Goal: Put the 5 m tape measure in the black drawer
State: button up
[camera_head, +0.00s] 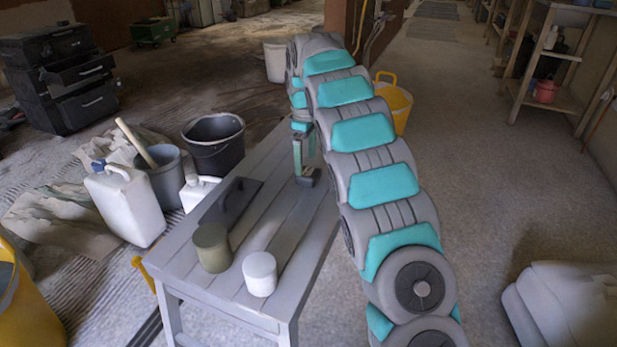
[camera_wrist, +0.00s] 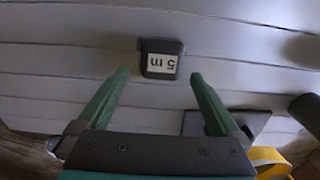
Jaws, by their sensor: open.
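The tape measure (camera_wrist: 162,60) is a small dark block with a white "5 m" label, upside down in the wrist view. It lies on the grey slatted bench (camera_head: 185,268); in the head view it appears as a small dark shape (camera_head: 309,178) near the bench's right edge. My gripper (camera_wrist: 160,76) is open, its green fingers on either side of the tape measure's near end, with gaps showing. In the head view my gripper (camera_head: 304,172) points down just over it, partly hidden by my arm. The black drawer unit (camera_head: 45,48) stands far left, with drawers (camera_head: 82,70) protruding.
On the bench are a dark plate with a handle (camera_head: 222,208), an olive cylinder (camera_head: 211,248) and a white cylinder (camera_head: 259,274). Left of it stand a black bucket (camera_head: 214,150), a grey bucket (camera_head: 165,180) and a white canister (camera_head: 125,205). Floor at right is mostly clear.

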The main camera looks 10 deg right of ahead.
aim_at(308, 171)
jog(key=shift+s+d+f, duration=0.15)
jog(key=shift+s+f, duration=0.1)
jog(key=shift+f, duration=0.45)
notch_tip(308, 171, down, 4)
jog(key=shift+s+d+r, duration=0.1)
jog(key=shift+d+r, duration=0.05)
jog(key=shift+r, duration=0.1)
grip_shut()
jog(key=shift+r, duration=0.1)
jog(key=shift+r, duration=0.1)
